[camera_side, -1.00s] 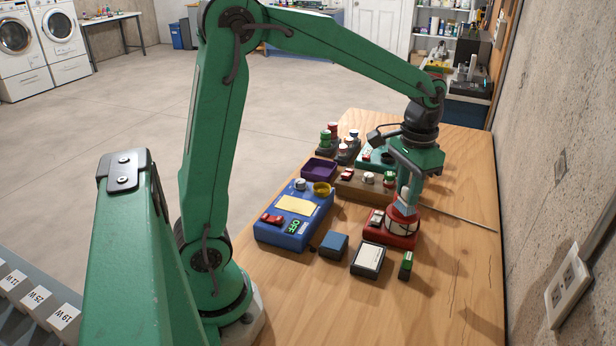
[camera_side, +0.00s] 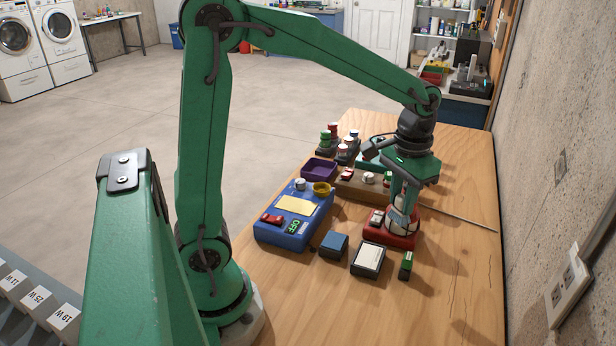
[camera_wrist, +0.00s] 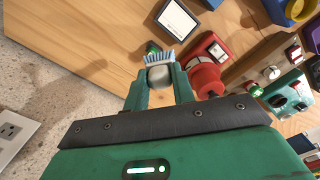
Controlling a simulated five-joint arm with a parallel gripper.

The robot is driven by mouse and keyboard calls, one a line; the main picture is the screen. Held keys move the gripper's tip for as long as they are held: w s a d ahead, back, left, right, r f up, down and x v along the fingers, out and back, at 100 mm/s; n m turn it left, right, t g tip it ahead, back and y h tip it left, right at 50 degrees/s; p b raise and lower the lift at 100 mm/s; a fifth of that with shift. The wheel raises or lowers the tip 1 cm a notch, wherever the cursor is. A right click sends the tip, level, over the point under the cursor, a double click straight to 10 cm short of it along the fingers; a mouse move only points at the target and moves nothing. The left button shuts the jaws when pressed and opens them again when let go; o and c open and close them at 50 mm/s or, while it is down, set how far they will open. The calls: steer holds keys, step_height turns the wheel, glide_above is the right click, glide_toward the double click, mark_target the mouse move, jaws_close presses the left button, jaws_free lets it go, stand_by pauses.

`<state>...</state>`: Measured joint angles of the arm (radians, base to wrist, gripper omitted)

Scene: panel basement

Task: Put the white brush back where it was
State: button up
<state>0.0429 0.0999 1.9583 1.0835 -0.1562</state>
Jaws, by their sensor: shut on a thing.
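The white brush (camera_wrist: 159,75) is between the fingers of my gripper (camera_wrist: 160,88) in the wrist view, with its pale blue and white bristles pointing away from the palm. My gripper is shut on it. In the side view, my gripper (camera_side: 402,198) is over the right part of the table, beside or in front of a red block with a round red-and-white part (camera_side: 403,222). The brush is small and partly hidden by the fingers there. I cannot tell whether it touches anything below.
A tablet-like box (camera_side: 368,259), a small green block (camera_side: 406,265) and a blue block (camera_side: 333,245) are in front. A blue panel box (camera_side: 262,233) is to the left, with a purple tray (camera_side: 318,169) behind.

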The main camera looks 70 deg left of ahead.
steer(key=s+d+f+n, duration=0.2)
steer(key=s+n, duration=0.2)
steer(key=s, duration=0.4)
steer(key=s+d+f+n, duration=0.2)
steer(key=s+f+n, duration=0.1)
steer(key=s, duration=0.6)
steer(key=shift+s+d+n, duration=0.25)
steer(key=shift+n, duration=0.15)
steer(key=shift+f, duration=0.15)
steer(key=w+a+f, duration=0.1)
steer(key=a+f, duration=0.1)
steer(key=a, duration=0.1)
steer(key=w+a+f, duration=0.1)
steer(key=a+f, duration=0.1)
steer(key=a, duration=0.2)
steer(key=w+a+f, duration=0.2)
steer(key=a, duration=0.2)
steer(key=shift+f, duration=0.4)
steer(key=shift+f, duration=2)
steer(key=shift+f, duration=0.1)
